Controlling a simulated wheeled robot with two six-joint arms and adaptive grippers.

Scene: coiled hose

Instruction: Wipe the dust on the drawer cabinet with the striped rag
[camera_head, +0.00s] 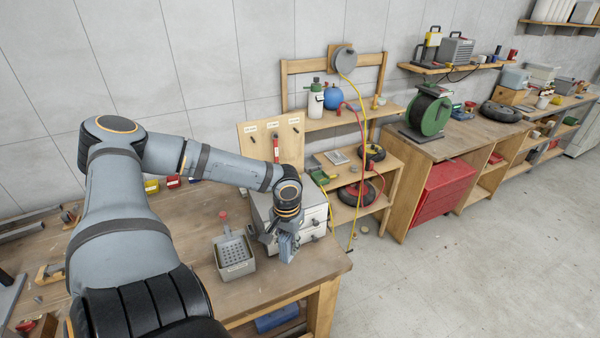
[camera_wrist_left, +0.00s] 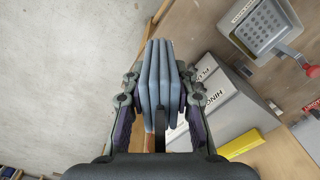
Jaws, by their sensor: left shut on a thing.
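The drawer cabinet (camera_head: 313,212) is pale grey and stands on the wooden workbench, partly hidden behind my left wrist in the head view. In the left wrist view its labelled drawer fronts (camera_wrist_left: 232,108) are on the right. My left gripper (camera_head: 287,236) is beside the cabinet's front, above the bench. It is shut on a blue-grey folded cloth, the rag (camera_wrist_left: 153,82), which hangs in several layers between the fingers. Stripes are hard to make out. I cannot see dust on the cabinet. My right gripper is in neither view.
A grey perforated tray (camera_head: 235,266) stands on the bench (camera_head: 190,290) just left of the gripper. A tool board (camera_head: 255,150) stands behind the cabinet. A shelf with a yellow hose (camera_head: 361,130) is to the right, past the bench's edge.

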